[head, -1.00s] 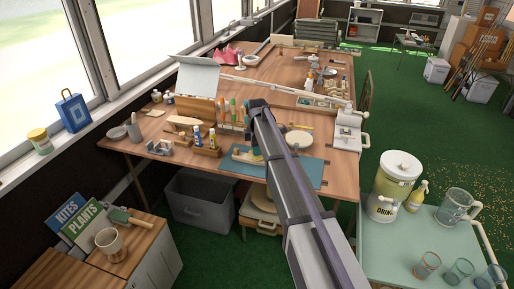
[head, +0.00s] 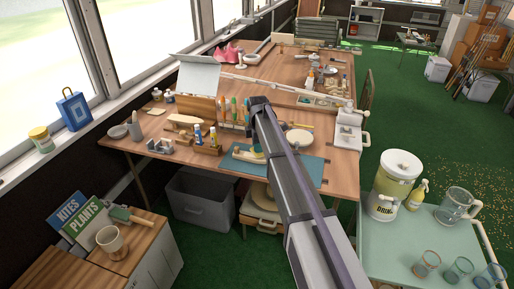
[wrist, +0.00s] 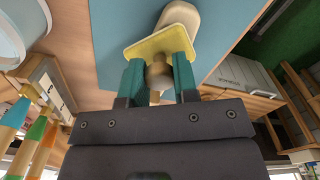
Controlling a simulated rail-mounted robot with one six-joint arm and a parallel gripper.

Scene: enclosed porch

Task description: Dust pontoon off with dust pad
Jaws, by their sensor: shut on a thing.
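The dust pad (wrist: 160,44) is a pale yellow block with a round knob (wrist: 158,76) on its back. My gripper (wrist: 159,70) has its teal fingers closed on either side of that knob. The pontoon (wrist: 183,17) is a smooth cream rounded body on a blue mat, beyond the pad in the wrist view. The pad overlaps its near end; I cannot tell whether they touch. In the head view the pontoon (head: 243,156) shows at the mat's left part, and my arm hides part of the pad and fingers.
The blue mat (head: 308,172) lies at the front of the wooden workbench (head: 343,163). A holder with several upright brushes (head: 234,105), small bottles (head: 198,135) and a white dish (head: 299,137) stand close around my gripper. A grey bin (head: 203,198) is under the bench.

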